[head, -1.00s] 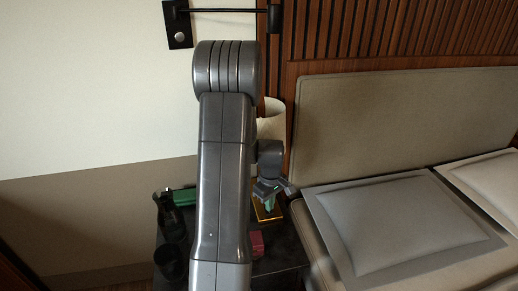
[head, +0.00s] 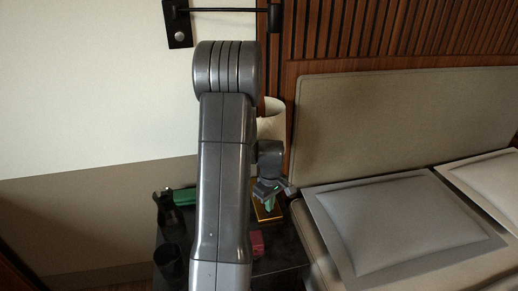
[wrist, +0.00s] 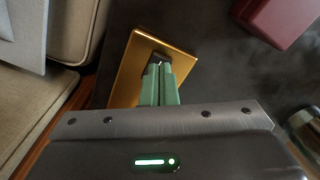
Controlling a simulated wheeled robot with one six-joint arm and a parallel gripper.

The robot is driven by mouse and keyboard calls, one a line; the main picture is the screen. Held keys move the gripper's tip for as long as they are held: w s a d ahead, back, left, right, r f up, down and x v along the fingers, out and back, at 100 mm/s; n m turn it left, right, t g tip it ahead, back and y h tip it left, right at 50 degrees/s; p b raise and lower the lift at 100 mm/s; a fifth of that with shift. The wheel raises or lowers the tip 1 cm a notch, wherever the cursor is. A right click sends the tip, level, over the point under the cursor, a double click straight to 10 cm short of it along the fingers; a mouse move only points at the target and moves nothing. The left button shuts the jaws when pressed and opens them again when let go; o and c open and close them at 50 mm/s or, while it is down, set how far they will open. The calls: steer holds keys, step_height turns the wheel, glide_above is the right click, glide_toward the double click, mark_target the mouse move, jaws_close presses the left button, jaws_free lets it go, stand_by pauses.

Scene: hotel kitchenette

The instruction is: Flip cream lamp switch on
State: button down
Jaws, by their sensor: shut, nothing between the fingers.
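The cream lamp shade (head: 271,118) shows in the head view, partly hidden behind my arm. A gold square plate (head: 279,213) lies on the dark table below it. In the wrist view the gold plate (wrist: 119,84) carries a small dark part at its middle, which looks like the switch. My gripper (wrist: 160,68) has green fingers, shut together and empty. Their tips are over the plate at the dark part and cover much of it. I cannot tell whether they touch it or which way the switch is set. The gripper also shows in the head view (head: 270,207).
A dark red box (wrist: 282,17) stands on the dark table near the plate. A green object (head: 184,197) and a dark cup (head: 167,262) are left of my arm. The bed with a grey cushion (head: 400,220) borders the table on the right.

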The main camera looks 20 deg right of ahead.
steer(key=shift+f+b, duration=0.55)
steer(key=shift+f, duration=0.3)
steer(key=shift+r, duration=0.2)
steer(key=shift+r+p, duration=2.55)
steer(key=shift+r, duration=0.9)
steer(key=shift+f, duration=0.1)
